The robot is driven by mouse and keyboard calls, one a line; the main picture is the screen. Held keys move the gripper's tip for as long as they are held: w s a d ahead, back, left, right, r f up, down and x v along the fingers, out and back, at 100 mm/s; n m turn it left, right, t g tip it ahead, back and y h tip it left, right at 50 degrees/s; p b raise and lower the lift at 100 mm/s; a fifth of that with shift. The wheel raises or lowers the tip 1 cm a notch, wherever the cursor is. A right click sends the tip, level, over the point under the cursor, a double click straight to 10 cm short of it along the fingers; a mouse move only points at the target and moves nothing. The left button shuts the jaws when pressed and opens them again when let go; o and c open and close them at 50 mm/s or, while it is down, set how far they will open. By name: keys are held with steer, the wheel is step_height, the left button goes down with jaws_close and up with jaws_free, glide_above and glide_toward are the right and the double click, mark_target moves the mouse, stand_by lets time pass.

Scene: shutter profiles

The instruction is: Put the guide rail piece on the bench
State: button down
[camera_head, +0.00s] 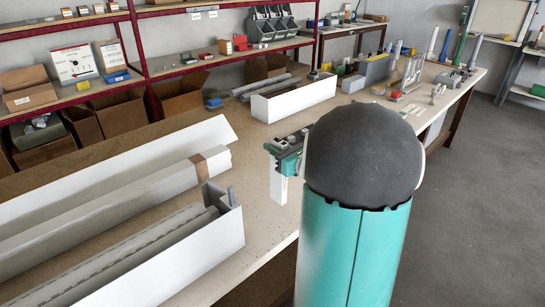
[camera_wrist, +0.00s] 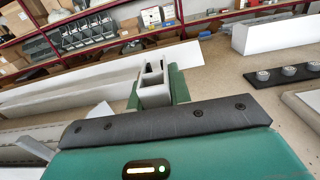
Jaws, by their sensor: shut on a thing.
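My gripper (camera_head: 285,158) is over the bench (camera_head: 255,218), left of my dark rounded arm link, which hides part of it. It is shut on the guide rail piece (camera_head: 278,187), a short white piece that hangs upright below the jaws. In the wrist view the piece (camera_wrist: 154,92) shows its pale, channel-shaped end between the green fingers of my gripper (camera_wrist: 156,86). The bench top (camera_wrist: 215,75) is a tan board. I cannot tell whether the piece's lower end touches it.
Long white profiles (camera_head: 100,200) and an open white box (camera_head: 150,265) fill the bench's left part. A white tray (camera_head: 295,98) stands behind the gripper. Tools and a grey block (camera_head: 375,68) lie farther back. Red-framed shelves (camera_head: 140,45) line the wall. Bare board surrounds the piece.

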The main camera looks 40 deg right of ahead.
steer(key=shift+w+d+f, duration=0.1)
steer(key=shift+w+f, duration=0.05)
steer(key=shift+f, duration=0.55)
steer(key=shift+w+d+f, duration=0.1)
steer(key=shift+d+f, duration=0.05)
steer(key=shift+f, duration=0.55)
steer(key=shift+w+d+f, duration=0.1)
steer(key=shift+w+f, duration=0.05)
steer(key=shift+f, duration=0.65)
steer(key=c, duration=1.3)
jaws_free()
steer(key=s, duration=1.2)
steer(key=shift+d, duration=0.15)
